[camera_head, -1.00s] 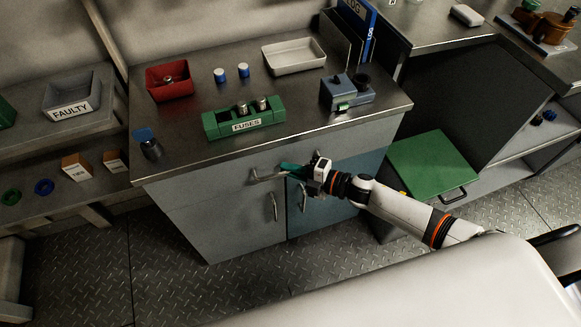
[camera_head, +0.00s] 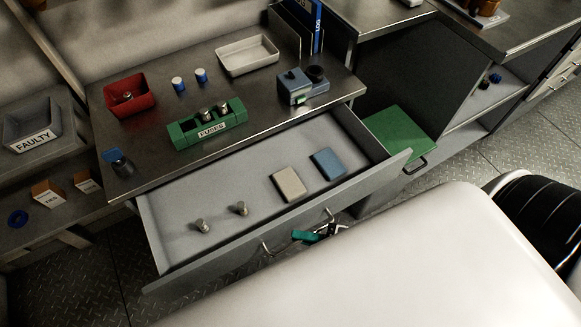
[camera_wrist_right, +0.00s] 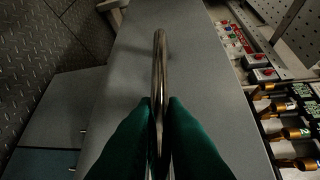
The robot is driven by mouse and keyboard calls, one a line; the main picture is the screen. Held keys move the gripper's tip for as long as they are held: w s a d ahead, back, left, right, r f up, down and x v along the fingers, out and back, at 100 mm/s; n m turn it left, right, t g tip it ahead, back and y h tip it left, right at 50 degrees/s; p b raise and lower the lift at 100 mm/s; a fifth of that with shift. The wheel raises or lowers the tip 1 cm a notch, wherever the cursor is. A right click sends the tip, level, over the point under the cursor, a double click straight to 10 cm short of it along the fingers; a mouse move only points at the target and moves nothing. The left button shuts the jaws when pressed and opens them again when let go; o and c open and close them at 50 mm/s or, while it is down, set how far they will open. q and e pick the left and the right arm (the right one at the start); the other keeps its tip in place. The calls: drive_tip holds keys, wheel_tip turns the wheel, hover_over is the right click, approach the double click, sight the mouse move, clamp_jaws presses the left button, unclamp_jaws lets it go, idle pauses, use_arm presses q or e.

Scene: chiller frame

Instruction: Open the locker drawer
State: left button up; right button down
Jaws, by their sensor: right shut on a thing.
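The locker drawer (camera_head: 165,228) is pulled well out from under the steel worktop (camera_head: 130,172), and its inside shows. Its bar handle (camera_head: 265,247) is on the front panel (camera_head: 215,262). My right gripper (camera_head: 312,235), with green fingertips, is at this handle. In the right wrist view, my right gripper (camera_wrist_right: 160,128) is shut with a finger on each side of the metal handle bar (camera_wrist_right: 160,60). Most of my right arm is hidden behind my own white body. My left gripper is not in view.
In the drawer lie two small metal cylinders (camera_head: 202,226), a beige block (camera_head: 289,184) and a blue block (camera_head: 327,163). On the worktop stand a green FUSES holder (camera_head: 190,136), a red bin (camera_head: 128,97) and a white tray (camera_head: 247,56). A green box (camera_head: 400,135) is right of the drawer.

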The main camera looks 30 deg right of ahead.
drive_tip(key=shift+s+d, duration=0.1)
drive_tip(key=shift+s, duration=2.4)
drive_tip(key=c, duration=1.5)
unclamp_jaws()
drive_tip(key=v, duration=1.2)
drive_tip(key=shift+b, duration=0.4)
